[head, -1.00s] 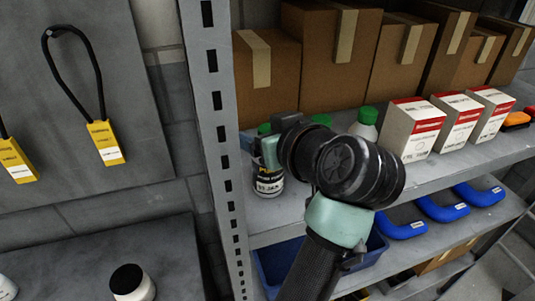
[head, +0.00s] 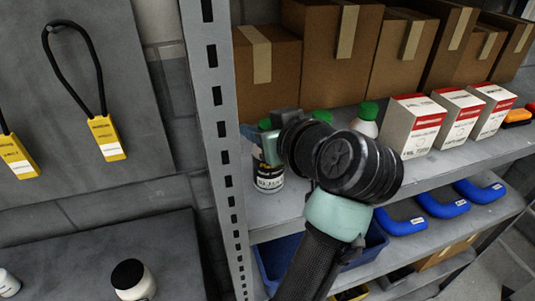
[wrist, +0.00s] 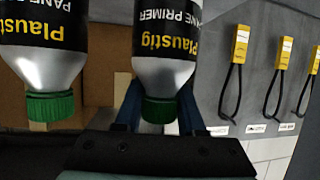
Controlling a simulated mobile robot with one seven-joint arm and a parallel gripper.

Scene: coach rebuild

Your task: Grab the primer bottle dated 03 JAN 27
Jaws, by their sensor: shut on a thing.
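My gripper (head: 268,146) is shut on a primer bottle (head: 268,178), silver with a black label, at the left end of the upper shelf. In the wrist view, the picture is upside down and my gripper (wrist: 160,104) has one finger on each side of this bottle (wrist: 166,62) near its green cap. The label reads "Plaustig" and "PANE PRIMER". A date shows as blurred white print low on the label in the head view; I cannot read it surely. A second similar bottle (wrist: 42,60) stands beside it. My wrist hides part of the bottle row.
Green-capped bottles (head: 367,112) stand behind my wrist. White-red cartons (head: 415,127) stand to the right, brown boxes (head: 333,60) behind. The perforated shelf post (head: 220,140) is close on the left.

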